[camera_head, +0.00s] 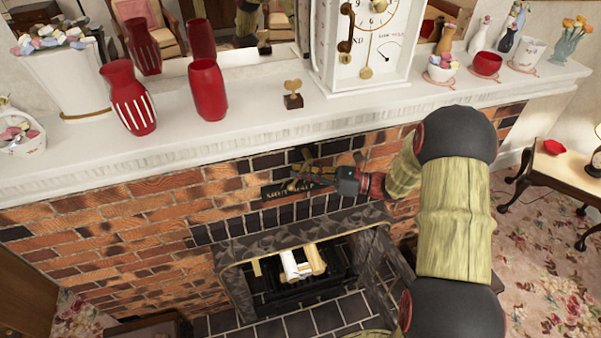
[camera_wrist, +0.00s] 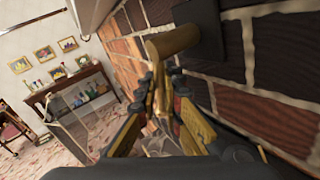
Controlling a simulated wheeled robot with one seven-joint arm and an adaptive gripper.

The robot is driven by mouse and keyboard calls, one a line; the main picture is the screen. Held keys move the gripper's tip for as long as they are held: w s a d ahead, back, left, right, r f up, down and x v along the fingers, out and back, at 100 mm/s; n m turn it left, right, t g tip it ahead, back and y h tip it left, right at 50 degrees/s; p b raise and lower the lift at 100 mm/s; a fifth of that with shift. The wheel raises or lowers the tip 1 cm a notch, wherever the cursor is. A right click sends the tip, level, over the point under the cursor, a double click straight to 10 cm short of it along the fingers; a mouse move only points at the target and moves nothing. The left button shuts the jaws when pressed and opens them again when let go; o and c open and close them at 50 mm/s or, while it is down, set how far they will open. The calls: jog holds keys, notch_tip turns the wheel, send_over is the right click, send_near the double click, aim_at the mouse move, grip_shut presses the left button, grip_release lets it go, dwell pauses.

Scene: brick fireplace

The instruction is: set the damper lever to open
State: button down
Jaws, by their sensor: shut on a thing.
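The damper lever shows in the wrist view as a brass-coloured piece with a rounded end (camera_wrist: 172,40), close to the brick wall. My gripper (camera_wrist: 163,95) is shut on its narrower part, with a finger on each side. In the head view my gripper (camera_head: 312,182) is at the brick above the fireplace opening. A dark plate (camera_head: 285,190) with lettering is mounted there, partly hidden by my gripper. The lettering is too small to read fully. The lever's setting against the plate cannot be told.
The white mantel shelf (camera_head: 250,118) juts out above my gripper, bearing red vases (camera_head: 130,100), a white clock (camera_head: 365,45) and small ornaments. The firebox (camera_head: 300,285) with logs (camera_head: 302,263) is below. A side table (camera_head: 565,170) stands at the right.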

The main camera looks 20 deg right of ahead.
jog(key=h+p, duration=0.1)
jog(key=p, duration=0.1)
jog(key=shift+d+r+n+g+p, duration=0.1)
jog(key=shift+d+n+g+p, duration=0.2)
jog(key=shift+d+n+p, duration=0.1)
jog(key=shift+d+f+n+h+p, duration=0.25)
jog(key=shift+f+n+h+p, duration=0.1)
jog(key=shift+h+p, duration=0.3)
jog(key=c, duration=1.9)
grip_release()
jog(key=v, duration=1.2)
jog(key=shift+w+r, duration=0.1)
jog(key=shift+w, duration=0.05)
